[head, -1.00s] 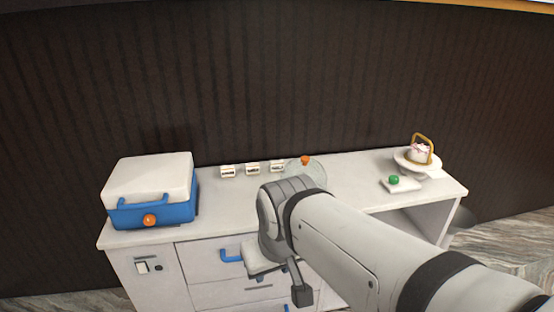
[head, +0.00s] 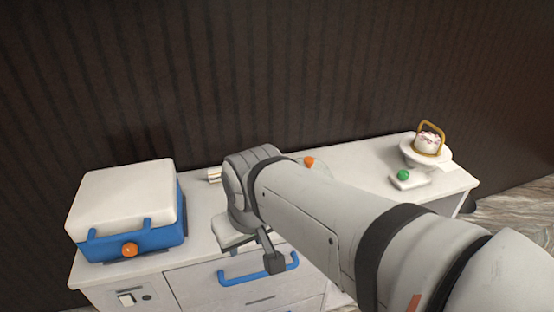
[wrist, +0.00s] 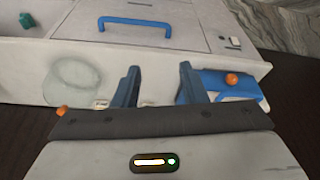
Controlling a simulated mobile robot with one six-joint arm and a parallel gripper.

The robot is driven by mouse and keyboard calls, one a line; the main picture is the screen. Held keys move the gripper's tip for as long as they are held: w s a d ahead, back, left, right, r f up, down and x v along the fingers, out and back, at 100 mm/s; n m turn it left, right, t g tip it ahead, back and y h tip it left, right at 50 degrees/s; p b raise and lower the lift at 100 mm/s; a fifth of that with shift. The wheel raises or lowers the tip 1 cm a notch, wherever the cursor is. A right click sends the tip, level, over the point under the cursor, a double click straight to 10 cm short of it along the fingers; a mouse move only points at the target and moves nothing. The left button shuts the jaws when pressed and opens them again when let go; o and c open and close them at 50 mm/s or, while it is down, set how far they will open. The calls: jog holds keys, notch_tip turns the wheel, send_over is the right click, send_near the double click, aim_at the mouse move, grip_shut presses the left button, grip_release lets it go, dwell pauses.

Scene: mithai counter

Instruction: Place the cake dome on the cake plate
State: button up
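The cake dome is clear, with an orange knob (head: 309,162). In the head view my arm hides most of it. In the wrist view the dome (wrist: 75,78) stands at the left, see-through, apart from my fingers. The white cake plate (head: 406,153) is at the right end of the counter, with a white cake (head: 428,144) and a gold hoop handle on it. My gripper (wrist: 157,68) is open and empty in the wrist view. It is above the counter, between the dome and the blue box. In the head view my wrist mostly hides it.
A blue box with a white lid (head: 126,205) and orange knob stands at the counter's left end. A small white label block (head: 214,175) is at the back. A white slab with a green knob (head: 403,175) lies before the cake plate. A drawer with a blue handle (head: 258,270) faces front.

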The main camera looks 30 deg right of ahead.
jog(key=shift+o, duration=0.8)
jog(key=shift+w+d+f, duration=0.2)
jog(key=shift+w, duration=0.15)
jog(key=shift+o, duration=1.2)
jog(key=w+d+f+m+t+h+b, duration=0.1)
jog(key=w+d+f+t+h+b, duration=0.1)
jog(key=w+d, duration=0.5)
jog(key=shift+w+d+f+m+t+b, duration=0.45)
jog(key=shift+w+b, duration=0.3)
jog(key=shift+b, duration=0.45)
jog(key=m+t+h+b, duration=0.1)
jog(key=t+h+b, duration=0.2)
jog(key=t+b, duration=0.45)
send_near(311, 163)
jog(key=w+a+r+g, duration=0.1)
jog(key=w+a, duration=0.2)
jog(key=a, duration=0.1)
jog(key=d+f+t+b, duration=0.1)
jog(key=d, duration=0.1)
jog(key=d+t+b, duration=0.1)
jog(key=d, duration=0.1)
jog(key=d+f+y+b, duration=0.1)
jog(key=d, duration=0.1)
jog(key=shift+w+f+t, duration=0.3)
jog(key=shift+w+t, duration=0.05)
jog(key=shift+t, duration=0.05)
jog(key=shift+w, duration=0.15)
jog(key=shift+x, duration=3.65)
